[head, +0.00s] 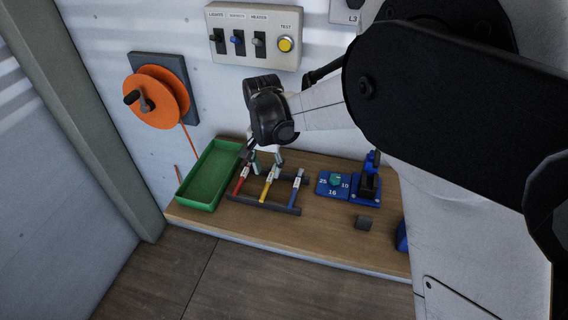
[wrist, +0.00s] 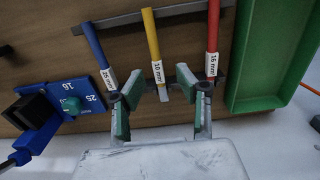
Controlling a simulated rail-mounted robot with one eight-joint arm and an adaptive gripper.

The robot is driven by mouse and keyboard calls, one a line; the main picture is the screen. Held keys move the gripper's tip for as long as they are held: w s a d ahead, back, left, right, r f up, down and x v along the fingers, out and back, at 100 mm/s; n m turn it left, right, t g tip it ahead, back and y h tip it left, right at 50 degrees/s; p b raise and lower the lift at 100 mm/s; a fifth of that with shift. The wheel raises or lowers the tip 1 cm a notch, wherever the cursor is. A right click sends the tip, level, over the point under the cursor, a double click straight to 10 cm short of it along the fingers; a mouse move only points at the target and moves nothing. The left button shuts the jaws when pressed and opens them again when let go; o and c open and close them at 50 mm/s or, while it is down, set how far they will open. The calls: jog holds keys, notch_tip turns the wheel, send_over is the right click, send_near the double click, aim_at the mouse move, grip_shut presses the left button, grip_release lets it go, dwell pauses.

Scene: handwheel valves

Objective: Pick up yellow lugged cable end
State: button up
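The yellow lugged cable end (head: 265,188) lies on a dark rack (head: 262,206) on the bench, between a red cable end (head: 239,183) and a blue one (head: 295,189). In the wrist view the yellow cable (wrist: 150,35) has a white size label and a short metal lug (wrist: 163,93) at its tip. My gripper (wrist: 160,108) is open and empty, with green-padded fingers either side of that lug's line. The lug lies between the fingertips in the picture, with no visible contact. In the head view my gripper (head: 267,162) is just behind the rack.
A green tray (head: 208,177) stands left of the rack in the head view. A blue plate with a green knob (head: 335,181) and a blue-black tool (head: 369,180) stand to the right. An orange reel (head: 157,97) and a switch panel (head: 254,36) are on the wall.

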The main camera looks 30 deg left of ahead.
aim_at(269, 179)
jog(key=shift+w+d+f, duration=0.15)
jog(key=shift+f, duration=1.7)
jog(key=shift+c, duration=0.5)
grip_shut()
